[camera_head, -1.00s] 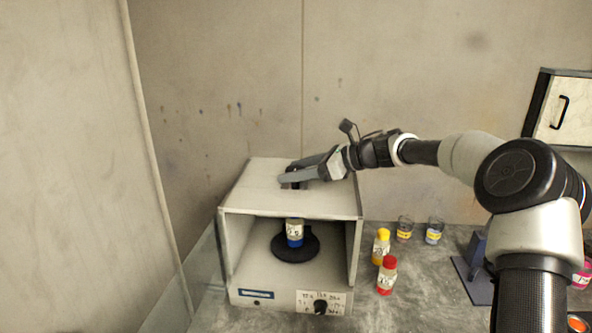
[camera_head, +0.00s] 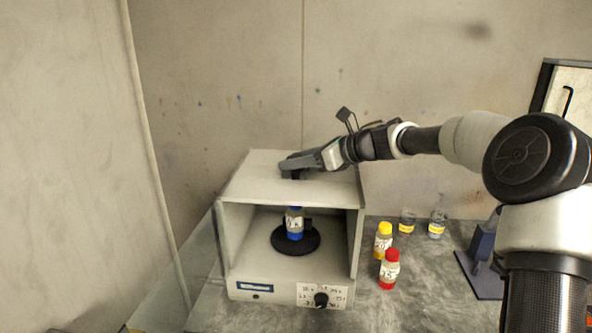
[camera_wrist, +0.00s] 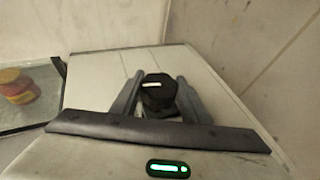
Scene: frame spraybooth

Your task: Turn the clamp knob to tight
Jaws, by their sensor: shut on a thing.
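The black clamp knob (camera_wrist: 158,93) stands on top of the white box-shaped machine (camera_head: 243,189). A pale mark shows on the knob's top in the wrist view. My gripper (camera_head: 288,166) is over the machine's top, with a finger on each side of the knob; it also shows in the wrist view (camera_wrist: 157,92). The fingers are shut on the knob, which they partly hide in the head view. Inside the open-fronted machine, a bottle with a blue band (camera_head: 295,224) stands on a round black plate (camera_head: 283,246).
A yellow-capped bottle (camera_head: 383,241) and a red-capped bottle (camera_head: 390,270) stand right of the machine. Two small jars (camera_head: 406,223) (camera_head: 437,225) are behind them. A dark blue stand (camera_head: 483,247) is farther right. A dial (camera_head: 321,299) is on the machine's front panel.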

